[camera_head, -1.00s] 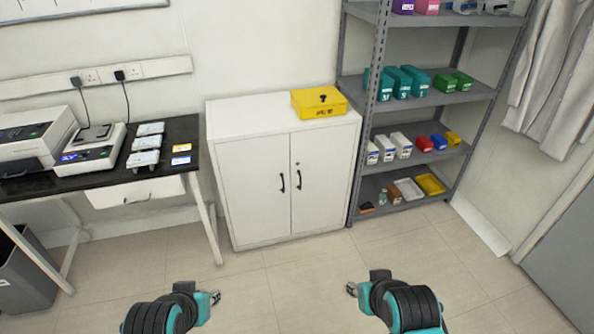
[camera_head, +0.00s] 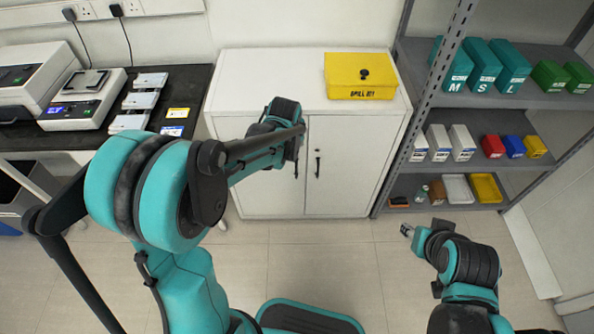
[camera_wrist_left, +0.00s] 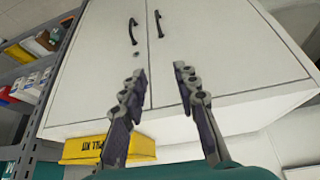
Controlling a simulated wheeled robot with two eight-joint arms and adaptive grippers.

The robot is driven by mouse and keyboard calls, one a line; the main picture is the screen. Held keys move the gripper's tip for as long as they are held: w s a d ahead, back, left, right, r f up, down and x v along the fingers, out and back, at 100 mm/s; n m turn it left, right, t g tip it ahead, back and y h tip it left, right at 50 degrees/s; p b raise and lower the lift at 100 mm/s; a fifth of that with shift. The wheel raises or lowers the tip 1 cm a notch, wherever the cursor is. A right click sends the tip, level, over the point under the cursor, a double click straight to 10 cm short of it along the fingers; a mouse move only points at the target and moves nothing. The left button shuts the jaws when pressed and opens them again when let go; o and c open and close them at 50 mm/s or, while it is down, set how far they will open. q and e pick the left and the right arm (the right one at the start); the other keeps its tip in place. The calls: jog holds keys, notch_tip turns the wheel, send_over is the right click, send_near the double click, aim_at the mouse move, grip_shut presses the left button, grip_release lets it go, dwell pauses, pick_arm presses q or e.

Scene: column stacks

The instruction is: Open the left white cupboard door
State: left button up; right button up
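The white cupboard (camera_head: 240,62) stands against the wall, both doors closed. The left door (camera_head: 262,197) is partly hidden behind my left arm. Its black handle (camera_head: 297,167) shows just below the arm. The right door (camera_head: 352,165) has a black handle and a lock. The left wrist view appears upside down; there the left door (camera_wrist_left: 215,45) is on the right, with its handle (camera_wrist_left: 158,23) near the top edge. My left gripper (camera_wrist_left: 157,88) is open and empty, its fingers apart in front of the doors, not around a handle. My right gripper (camera_head: 406,231) is away from the cupboard, over the floor; its opening is unclear.
A yellow spill kit box (camera_head: 360,76) sits on the cupboard top. A grey shelf rack (camera_head: 430,100) with boxes stands close on the right. A black bench (camera_head: 190,95) with instruments is on the left. Floor (camera_head: 330,262) in front is clear.

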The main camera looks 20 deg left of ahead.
pick_arm(q)
jog(key=w+d+r+x, duration=0.1)
jog(key=x, duration=0.8)
jog(key=n+g, duration=0.1)
jog(key=n, duration=0.1)
send_over(296, 170)
jog(key=s+d, duration=0.1)
jog(key=s, duration=0.1)
notch_tip(296, 170, down, 19)
jog(key=shift+g+y, duration=0.3)
jog(key=shift+y, duration=0.1)
jog(key=b+x, duration=0.2)
jog(key=x, duration=0.6)
jog(key=shift+s+d, duration=0.1)
grip_shut()
